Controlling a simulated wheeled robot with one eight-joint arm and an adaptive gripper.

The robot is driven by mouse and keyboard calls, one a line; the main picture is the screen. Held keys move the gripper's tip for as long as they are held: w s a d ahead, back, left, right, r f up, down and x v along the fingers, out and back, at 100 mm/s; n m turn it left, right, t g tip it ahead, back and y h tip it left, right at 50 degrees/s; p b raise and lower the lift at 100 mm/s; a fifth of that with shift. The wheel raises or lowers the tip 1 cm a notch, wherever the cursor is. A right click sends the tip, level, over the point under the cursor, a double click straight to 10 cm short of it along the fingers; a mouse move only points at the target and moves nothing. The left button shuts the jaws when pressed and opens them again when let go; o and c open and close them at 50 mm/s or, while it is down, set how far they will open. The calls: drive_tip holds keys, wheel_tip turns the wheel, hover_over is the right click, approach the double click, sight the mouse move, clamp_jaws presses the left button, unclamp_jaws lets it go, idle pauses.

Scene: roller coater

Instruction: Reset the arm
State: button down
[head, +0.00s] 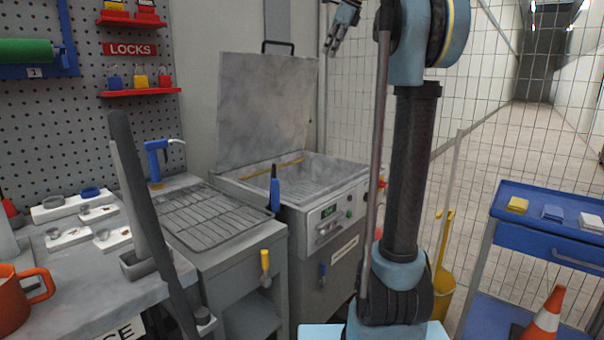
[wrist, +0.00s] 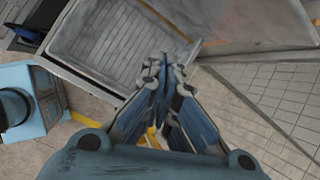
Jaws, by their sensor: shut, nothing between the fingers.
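My gripper (head: 336,45) is at the top middle of the head view, high up and in front of the wire mesh wall. Its fingers point down and it holds nothing. In the wrist view my gripper (wrist: 163,62) has its fingertips together. My arm stands raised at the right of centre in the head view. The open tank (head: 345,172) of the grey machine is below and left of the gripper, well apart from it. It also shows below the fingers in the wrist view (wrist: 85,45).
The machine's lid (head: 265,105) stands open. A wire rack (head: 208,218) lies on the bench to its left. An orange mug (head: 15,305) is at the front left. A blue cart (head: 548,232) and a traffic cone (head: 546,318) stand at the right. Tiled floor behind is clear.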

drive_tip(key=s+d+f+n+h, duration=0.1)
drive_tip(key=s+d+f+n, duration=0.2)
drive_tip(key=s+f+n, duration=0.4)
drive_tip(key=s+d+f+n+g+h, duration=0.1)
drive_tip(key=s+f+n, duration=0.6)
drive_tip(key=s+f, duration=1.1)
drive_tip(key=s+d+f+n+g+h, duration=0.1)
drive_tip(key=s+d+f+n, duration=0.4)
drive_tip(key=s+f, duration=0.8)
wheel_tip(320, 180, down, 20)
drive_tip(key=n+h, duration=0.1)
drive_tip(key=n, duration=0.1)
drive_tip(key=shift+s+r+n+h, duration=0.2)
drive_tip(key=shift+s+n+h, duration=0.1)
drive_tip(key=shift+s, duration=0.05)
drive_tip(key=shift+s, duration=0.1)
